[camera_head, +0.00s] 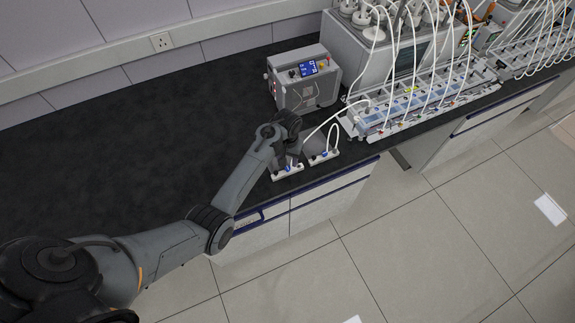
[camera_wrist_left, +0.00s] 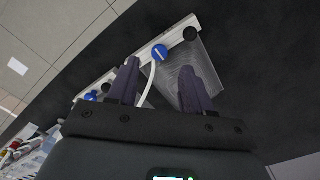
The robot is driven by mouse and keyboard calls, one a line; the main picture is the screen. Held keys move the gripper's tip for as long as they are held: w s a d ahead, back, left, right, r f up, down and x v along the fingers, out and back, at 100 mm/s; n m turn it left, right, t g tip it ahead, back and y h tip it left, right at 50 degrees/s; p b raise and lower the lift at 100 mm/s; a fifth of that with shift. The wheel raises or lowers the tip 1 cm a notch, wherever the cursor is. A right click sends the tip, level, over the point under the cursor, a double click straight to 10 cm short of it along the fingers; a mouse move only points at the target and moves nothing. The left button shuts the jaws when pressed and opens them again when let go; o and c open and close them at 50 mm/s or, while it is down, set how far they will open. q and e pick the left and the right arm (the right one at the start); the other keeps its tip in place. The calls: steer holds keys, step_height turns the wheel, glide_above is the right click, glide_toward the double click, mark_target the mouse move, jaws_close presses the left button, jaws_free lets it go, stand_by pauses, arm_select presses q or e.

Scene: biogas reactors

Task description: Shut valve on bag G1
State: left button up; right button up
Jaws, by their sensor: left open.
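Two gas bags lie on the black bench near its front edge, each with a white bar and a blue valve. The nearer one, on the left, has its white bar (camera_head: 287,171) partly under my left gripper (camera_head: 289,158). The other bag's bar (camera_head: 323,157) lies just to the right. No label is readable, so I cannot tell which is G1. In the left wrist view my gripper (camera_wrist_left: 158,70) is open. One blue valve (camera_wrist_left: 159,52) shows between and just beyond its fingertips, with the grey bag (camera_wrist_left: 208,66) behind. A second blue valve (camera_wrist_left: 91,95) shows at left. My right gripper is out of view.
A grey instrument box (camera_head: 303,80) with a blue screen stands behind the bags. A long rack (camera_head: 425,100) with white tubes is to the right. A white tube runs to the bags. The bench (camera_head: 120,140) at left is clear.

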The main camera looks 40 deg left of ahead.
mark_target(287, 168)
arm_select(q)
steer(key=shift+f, duration=2.4)
jaws_close()
